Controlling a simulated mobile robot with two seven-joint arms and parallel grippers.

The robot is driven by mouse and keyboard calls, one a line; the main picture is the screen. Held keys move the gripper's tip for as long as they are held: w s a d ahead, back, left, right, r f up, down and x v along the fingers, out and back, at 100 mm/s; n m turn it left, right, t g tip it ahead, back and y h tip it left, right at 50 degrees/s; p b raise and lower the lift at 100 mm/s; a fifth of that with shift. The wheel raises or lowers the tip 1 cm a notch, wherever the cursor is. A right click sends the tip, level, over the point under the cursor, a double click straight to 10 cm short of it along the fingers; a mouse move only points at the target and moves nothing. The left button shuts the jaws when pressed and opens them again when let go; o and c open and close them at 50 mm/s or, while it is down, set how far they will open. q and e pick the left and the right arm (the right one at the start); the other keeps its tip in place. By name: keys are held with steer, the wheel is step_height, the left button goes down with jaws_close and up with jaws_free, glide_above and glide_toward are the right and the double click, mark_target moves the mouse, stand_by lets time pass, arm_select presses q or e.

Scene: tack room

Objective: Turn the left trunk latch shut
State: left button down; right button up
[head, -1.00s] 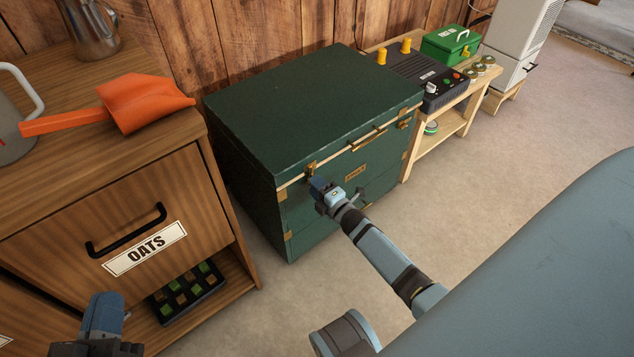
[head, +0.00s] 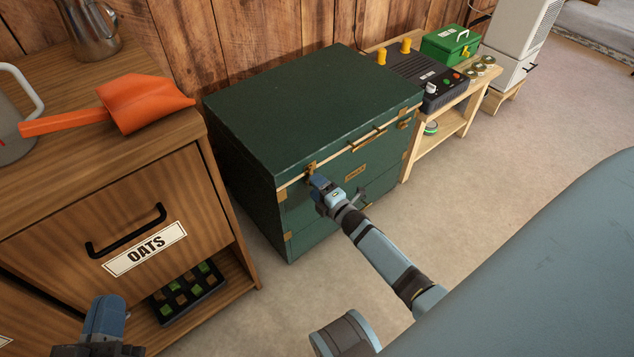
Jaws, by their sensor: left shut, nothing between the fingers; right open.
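The green trunk (head: 310,105) stands closed against the wood wall, with brass corners and a front handle. The left trunk latch (head: 311,169) is a small brass piece at the left end of the front lid seam; its exact turn is too small to tell. My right gripper (head: 316,183) is open, its fingertips right at or just below this latch; I cannot tell whether they touch it. The right trunk latch (head: 404,124) is at the other end of the seam. My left gripper (head: 104,318) is shut and empty, at the bottom left in front of the oats cabinet.
The wooden oats cabinet (head: 60,215) stands close to the trunk's left, bearing an orange scoop (head: 145,103) and metal jugs. A low bench (head: 455,122) with a dark control box and green case (head: 450,45) is to the right. The floor before the trunk is clear.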

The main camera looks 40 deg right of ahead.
arm_select(q)
steer(key=r+p, duration=0.2)
steer(key=r+t+p, duration=0.1)
steer(key=shift+a+r, duration=0.25)
steer(key=shift+a, duration=0.1)
arm_select(e)
steer(key=s+d, duration=0.1)
steer(key=s, duration=1.2)
steer(key=shift+s, duration=0.25)
